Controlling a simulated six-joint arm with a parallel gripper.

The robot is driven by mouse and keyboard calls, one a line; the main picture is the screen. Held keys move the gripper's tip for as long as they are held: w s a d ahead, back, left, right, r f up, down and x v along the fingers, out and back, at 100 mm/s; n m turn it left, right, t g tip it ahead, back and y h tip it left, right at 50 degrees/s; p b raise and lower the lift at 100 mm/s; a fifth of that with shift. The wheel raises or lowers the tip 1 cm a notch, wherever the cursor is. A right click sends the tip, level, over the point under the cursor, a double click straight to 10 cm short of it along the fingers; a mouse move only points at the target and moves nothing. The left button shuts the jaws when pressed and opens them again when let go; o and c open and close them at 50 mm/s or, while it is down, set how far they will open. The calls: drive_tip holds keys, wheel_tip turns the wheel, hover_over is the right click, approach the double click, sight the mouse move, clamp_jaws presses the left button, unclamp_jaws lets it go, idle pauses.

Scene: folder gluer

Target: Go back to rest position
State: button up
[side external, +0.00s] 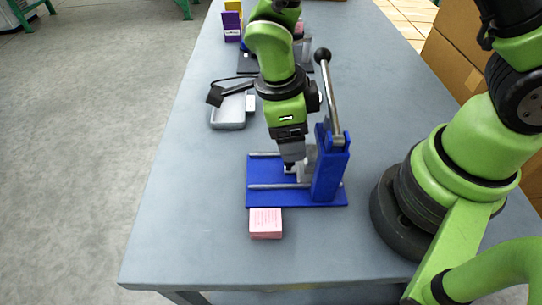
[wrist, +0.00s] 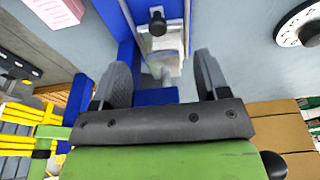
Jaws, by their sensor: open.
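My gripper (side external: 292,160) is low over the blue press fixture (side external: 329,170), close to its base and upright. In the wrist view my gripper (wrist: 163,78) has its two grey fingers spread apart, with the blue fixture and a metal plate (wrist: 165,40) beyond and between them. I see nothing held between the fingers. The fixture's lever (side external: 329,95) stands up with a black ball at its top. Whether my fingers touch the fixture is hidden in the side view.
A pink block (side external: 266,224) sits at the fixture's front edge. A grey tray (side external: 229,114) with a black tool lies at the left. Purple (side external: 231,25) and yellow boxes stand at the far end. The front left of the grey table (side external: 180,235) is clear.

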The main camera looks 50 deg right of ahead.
drive_tip(key=d+r+n+t+y, duration=0.2)
drive_tip(key=d+r+n+t, duration=0.1)
drive_tip(key=r+n, duration=0.8)
drive_tip(key=s+d+r+n+t+y, duration=0.1)
drive_tip(key=s+d+r+n+t, duration=0.2)
drive_tip(key=s+r+n+t, duration=0.2)
drive_tip(key=shift+s+r+n+t+y, duration=0.35)
drive_tip(key=shift+s+r+n, duration=1.55)
drive_tip(key=shift+r+n, duration=1.45)
drive_tip(key=shift+d, duration=0.1)
